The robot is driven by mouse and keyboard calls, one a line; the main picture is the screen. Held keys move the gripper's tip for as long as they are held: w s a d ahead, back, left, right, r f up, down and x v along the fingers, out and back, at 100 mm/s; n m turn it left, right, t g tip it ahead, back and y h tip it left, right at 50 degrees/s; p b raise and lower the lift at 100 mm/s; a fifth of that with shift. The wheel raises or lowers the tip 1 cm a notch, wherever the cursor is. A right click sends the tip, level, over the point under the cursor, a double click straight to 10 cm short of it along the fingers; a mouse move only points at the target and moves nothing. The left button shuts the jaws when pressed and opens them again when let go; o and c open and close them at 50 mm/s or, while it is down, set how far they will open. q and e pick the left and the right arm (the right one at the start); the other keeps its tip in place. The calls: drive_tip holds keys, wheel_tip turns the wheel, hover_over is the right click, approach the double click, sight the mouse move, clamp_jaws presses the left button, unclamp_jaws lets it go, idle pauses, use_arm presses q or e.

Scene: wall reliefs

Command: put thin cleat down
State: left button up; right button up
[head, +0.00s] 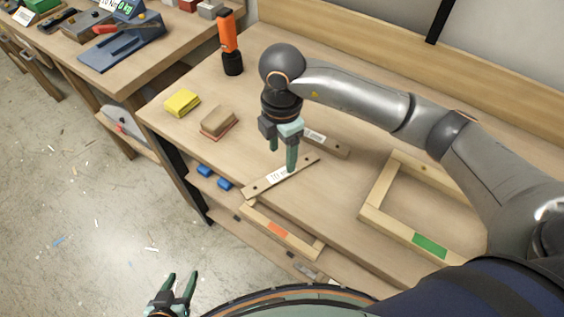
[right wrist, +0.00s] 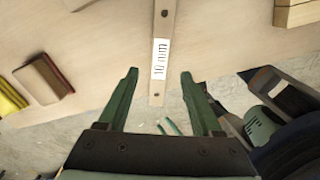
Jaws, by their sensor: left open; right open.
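The thin cleat (head: 262,186), a narrow wooden strip with a white label, lies on the workbench with its near end at the front edge. In the right wrist view its label reads "10 mm" (right wrist: 160,58), and its near end reaches slightly past the bench edge. My right gripper (head: 283,161) is open above the cleat, its fingers either side of the strip in the right wrist view (right wrist: 160,72). I cannot tell whether a fingertip touches it. My left gripper (head: 183,274) is open and empty, low over the floor, away from the bench.
Another labelled cleat (head: 334,147) lies just behind. A wooden frame (head: 376,194) with a green label is at right. A sanding block (head: 218,121), yellow sponge (head: 182,103) and orange-black tool (head: 229,45) stand at left. An orange-labelled wooden piece (head: 298,243) is below the front edge.

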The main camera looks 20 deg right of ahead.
wheel_tip(320, 180, up, 6)
drive_tip(key=shift+r, duration=0.15)
